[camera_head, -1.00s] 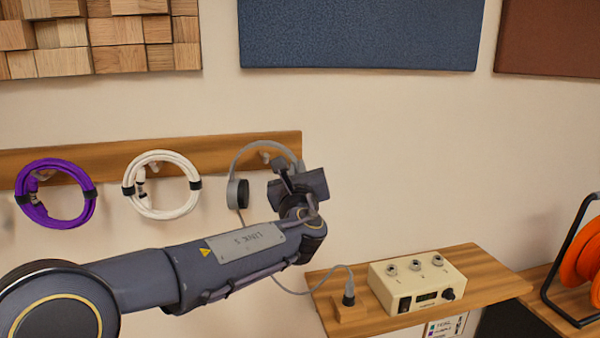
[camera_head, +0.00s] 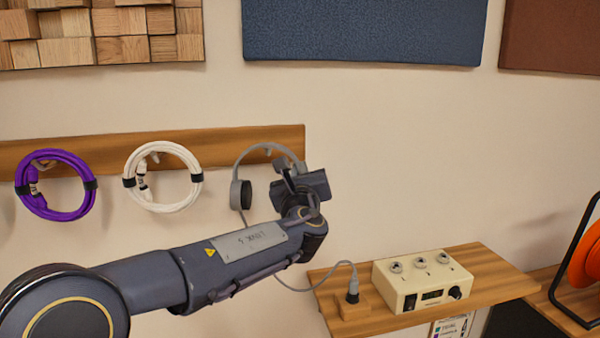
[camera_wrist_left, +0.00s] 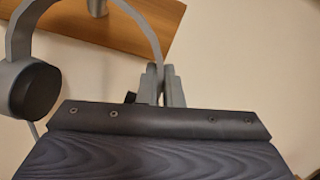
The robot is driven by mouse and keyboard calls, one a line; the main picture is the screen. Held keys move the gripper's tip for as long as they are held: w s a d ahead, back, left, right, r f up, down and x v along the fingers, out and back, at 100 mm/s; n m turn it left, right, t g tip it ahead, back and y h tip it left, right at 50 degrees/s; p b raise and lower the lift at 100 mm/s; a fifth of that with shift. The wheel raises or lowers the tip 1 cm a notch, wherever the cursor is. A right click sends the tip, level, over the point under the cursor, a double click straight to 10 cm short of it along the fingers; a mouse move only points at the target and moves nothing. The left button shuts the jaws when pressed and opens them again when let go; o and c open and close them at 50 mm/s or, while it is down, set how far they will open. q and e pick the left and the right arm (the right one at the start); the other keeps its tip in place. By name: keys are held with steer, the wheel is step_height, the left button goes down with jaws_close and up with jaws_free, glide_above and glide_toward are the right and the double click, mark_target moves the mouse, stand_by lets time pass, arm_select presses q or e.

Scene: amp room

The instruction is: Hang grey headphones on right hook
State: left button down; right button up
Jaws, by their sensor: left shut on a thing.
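The grey headphones (camera_head: 241,194) are at the right end of the wooden rail, with the headband arching up and one ear cup hanging on the left. My left gripper (camera_head: 283,166) is shut on the right side of the headband. The left wrist view shows the headphones' ear cup (camera_wrist_left: 36,90) and the closed fingers (camera_wrist_left: 163,84) on the band. The right hook (camera_wrist_left: 97,6) shows on the rail inside the headband's arc. Whether the band rests on it cannot be told. The other ear cup is hidden behind my gripper. My right gripper is not in view.
The wooden rail (camera_head: 215,140) also carries a coiled white cable (camera_head: 197,178) and a coiled purple cable (camera_head: 56,214). Below right, a shelf (camera_head: 490,270) holds a cream box (camera_head: 425,280) and a wooden block with a plug (camera_head: 350,305). The headphone cord runs down to it.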

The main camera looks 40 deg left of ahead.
arm_select(q)
steer(key=c, duration=1.5)
jaws_free()
steer(key=b+v, duration=0.2)
steer(key=v, duration=0.6)
steer(key=s+f+n+g+h, duration=0.35)
steer(key=s+f+n, duration=0.3)
steer(key=f, duration=0.35)
steer(key=s+f+n+g+h, duration=0.2)
steer(key=s+f+n+g, duration=0.25)
steer(key=f+n, duration=0.35)
steer(key=s+d+f+n+h, duration=0.3)
steer(key=d+f+n, duration=0.1)
steer(key=d, duration=0.2)
steer(key=s+d+f+n+g+h, duration=0.1)
steer(key=s+d+f+n+h, duration=0.2)
steer(key=d, duration=0.3)
steer(key=s+d+f+n+g+h, duration=0.1)
steer(key=s+d+f+n+h, duration=0.3)
steer(key=s+d+n+h, duration=0.1)
steer(key=shift+d+f, duration=0.35)
steer(key=shift+d, duration=0.1)
